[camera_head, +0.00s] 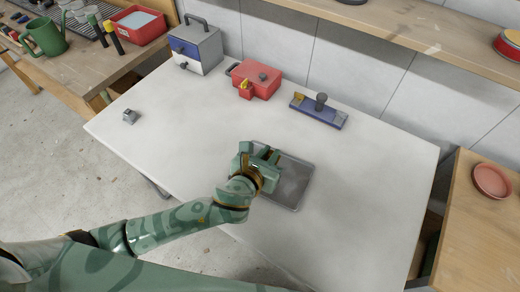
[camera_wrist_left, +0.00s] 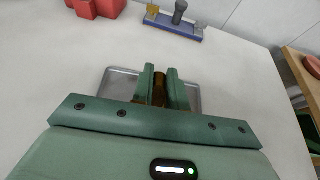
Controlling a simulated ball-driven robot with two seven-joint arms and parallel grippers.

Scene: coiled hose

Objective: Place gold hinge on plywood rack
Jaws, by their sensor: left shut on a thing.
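My left gripper (camera_head: 268,156) is over the left part of a grey metal tray (camera_head: 294,186) on the white table. In the left wrist view its two green fingers (camera_wrist_left: 162,90) are closed on a dark gold-brown piece (camera_wrist_left: 159,90), apparently the gold hinge. Most of it is hidden between the fingers, and whether it touches the tray cannot be told. The plywood rack cannot be clearly identified; a pale wooden shelf (camera_head: 415,35) runs along the wall, and a wooden bench (camera_head: 480,235) stands at the right. My right gripper is not in view.
Along the table's (camera_head: 180,140) back stand a blue-grey box (camera_head: 196,48), a red case (camera_head: 258,78) and a blue fixture (camera_head: 318,112) with a gold block and grey knob. A small grey item (camera_head: 129,116) lies at left. The table's right side is clear.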

